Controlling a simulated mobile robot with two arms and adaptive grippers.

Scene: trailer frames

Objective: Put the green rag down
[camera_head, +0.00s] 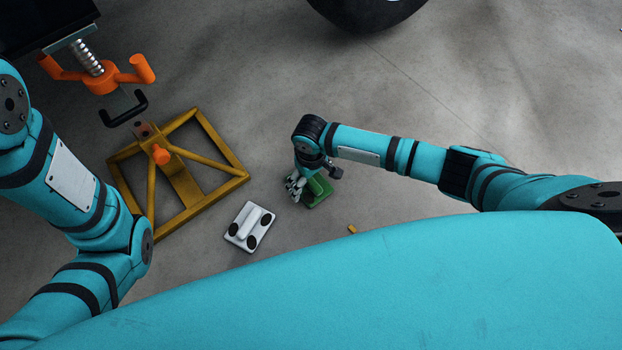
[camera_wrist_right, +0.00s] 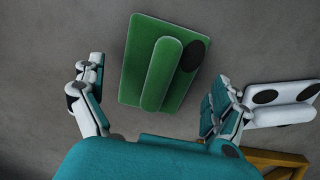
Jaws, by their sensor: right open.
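The green rag (camera_head: 319,190) lies on the grey floor, partly hidden by my right gripper in the head view. In the right wrist view the green rag (camera_wrist_right: 140,62) is a flat green block with a raised rounded ridge and a dark oval patch. My right gripper (camera_head: 294,187) is just above and beside it. In the right wrist view my right gripper (camera_wrist_right: 156,103) has its fingers wide apart, one on each side of the rag's near end, with nothing held between them. My left arm shows at the left of the head view, but its gripper is not visible.
A white block with dark ovals (camera_head: 250,227) lies on the floor left of the rag. A yellow metal frame (camera_head: 224,143) stands farther left, with an orange-handled screw jack (camera_head: 99,77) behind it. A small yellow piece (camera_head: 352,229) lies right. Floor beyond is clear up to a tyre (camera_head: 368,12).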

